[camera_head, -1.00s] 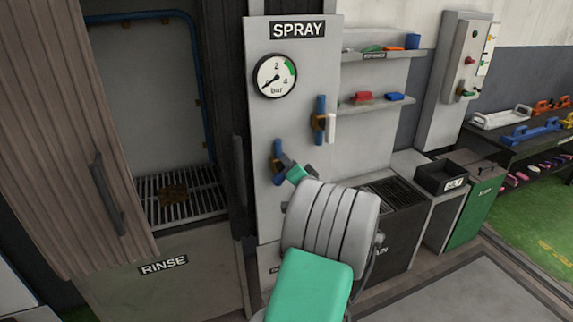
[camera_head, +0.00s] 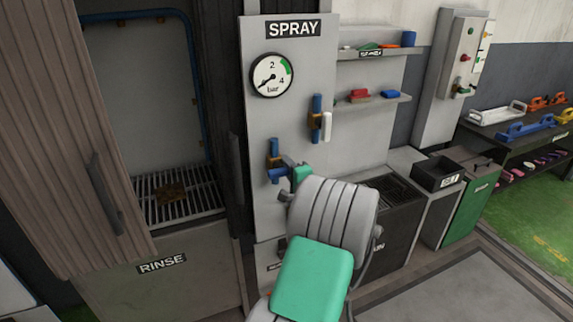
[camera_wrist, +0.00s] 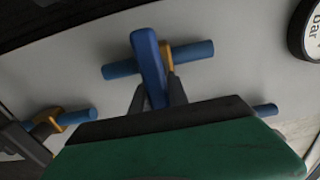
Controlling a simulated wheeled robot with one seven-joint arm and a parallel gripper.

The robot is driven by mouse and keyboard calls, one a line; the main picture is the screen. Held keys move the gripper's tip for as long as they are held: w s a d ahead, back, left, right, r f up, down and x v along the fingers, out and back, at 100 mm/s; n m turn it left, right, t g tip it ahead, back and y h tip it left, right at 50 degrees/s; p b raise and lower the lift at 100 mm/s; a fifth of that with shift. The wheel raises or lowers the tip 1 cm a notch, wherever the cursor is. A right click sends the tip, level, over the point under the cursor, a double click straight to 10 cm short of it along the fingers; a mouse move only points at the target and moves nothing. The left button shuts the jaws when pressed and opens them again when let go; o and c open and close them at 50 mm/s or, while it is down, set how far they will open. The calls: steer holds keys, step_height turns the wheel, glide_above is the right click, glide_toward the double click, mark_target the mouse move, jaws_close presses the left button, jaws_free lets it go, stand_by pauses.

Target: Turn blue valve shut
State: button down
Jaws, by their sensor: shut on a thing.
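The blue valve sits on the grey SPRAY panel (camera_head: 262,215), on a short upright blue pipe (camera_head: 274,147). Its blue lever (camera_head: 277,175) lies roughly level, across the pipe. In the wrist view the lever (camera_wrist: 147,55) crosses the pipe (camera_wrist: 120,70) close to a right angle, over a brass-coloured body (camera_wrist: 167,54). My gripper (camera_wrist: 157,92) has one finger on each side of the lever's free end and is shut on it. In the head view my wrist and green gripper housing partly cover the lever's right end.
A second valve with a white handle (camera_head: 326,127) is on a blue pipe just up and right. The round gauge (camera_head: 272,75) above has its needle at the low end. Shelves (camera_head: 372,98) stand right; the RINSE bay (camera_head: 178,195) is left.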

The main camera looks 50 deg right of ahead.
steer(key=shift+f, duration=0.1)
stand_by(0.3)
steer(key=c, duration=1.3)
jaws_free()
steer(key=shift+s, duration=0.15)
steer(key=b+v, duration=0.2)
steer(key=v, duration=0.5)
steer(key=shift+s+a, duration=0.25)
